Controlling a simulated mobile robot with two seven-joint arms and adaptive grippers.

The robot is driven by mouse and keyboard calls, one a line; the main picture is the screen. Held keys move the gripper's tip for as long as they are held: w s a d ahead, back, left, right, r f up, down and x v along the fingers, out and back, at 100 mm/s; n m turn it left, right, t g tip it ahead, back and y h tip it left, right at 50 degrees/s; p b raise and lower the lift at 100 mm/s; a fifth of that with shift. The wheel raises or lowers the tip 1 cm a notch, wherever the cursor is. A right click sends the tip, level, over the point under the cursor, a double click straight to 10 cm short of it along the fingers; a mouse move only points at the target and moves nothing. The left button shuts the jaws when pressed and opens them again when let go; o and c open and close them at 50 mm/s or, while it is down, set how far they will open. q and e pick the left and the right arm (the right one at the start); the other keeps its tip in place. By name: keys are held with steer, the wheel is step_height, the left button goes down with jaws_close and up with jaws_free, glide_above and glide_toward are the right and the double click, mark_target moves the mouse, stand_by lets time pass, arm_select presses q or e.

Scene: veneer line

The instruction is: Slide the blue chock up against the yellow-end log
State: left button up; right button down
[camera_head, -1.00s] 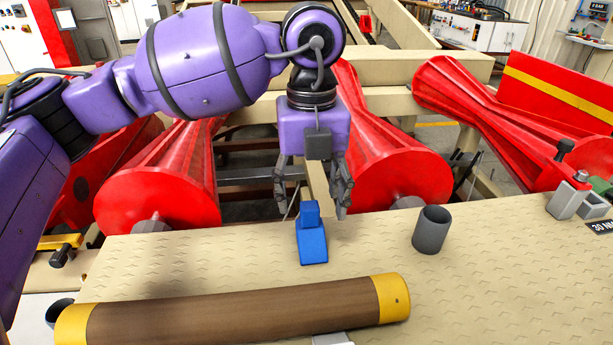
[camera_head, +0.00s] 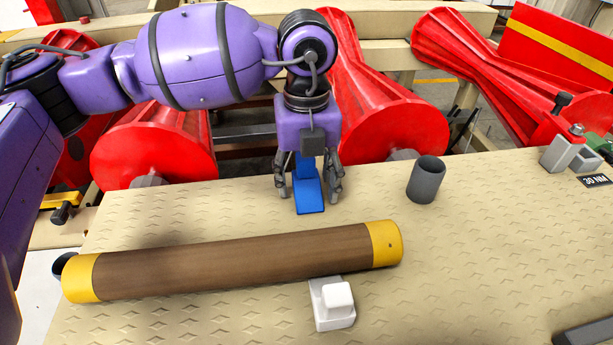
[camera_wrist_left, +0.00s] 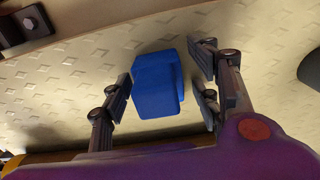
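The blue chock (camera_head: 309,196) stands on the patterned beige table, on the far side of the log, with a clear gap between them. The brown log (camera_head: 235,262) has yellow ends and lies across the table, its right yellow end (camera_head: 386,243) nearest the chock. My left gripper (camera_head: 310,190) is low over the chock, fingers open on either side of it. In the left wrist view the chock (camera_wrist_left: 157,85) lies between the fingers, close to the left one and with a visible gap to the right one. My right gripper is not in view.
A white block (camera_head: 333,305) sits against the log's near side. A grey cup-like cylinder (camera_head: 426,180) stands right of the chock. Red rollers (camera_head: 390,115) lie beyond the table's far edge. The tabletop between chock and log is clear.

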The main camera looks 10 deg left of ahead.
arm_select(q)
steer(key=c, duration=1.1)
steer(key=shift+r, duration=0.1)
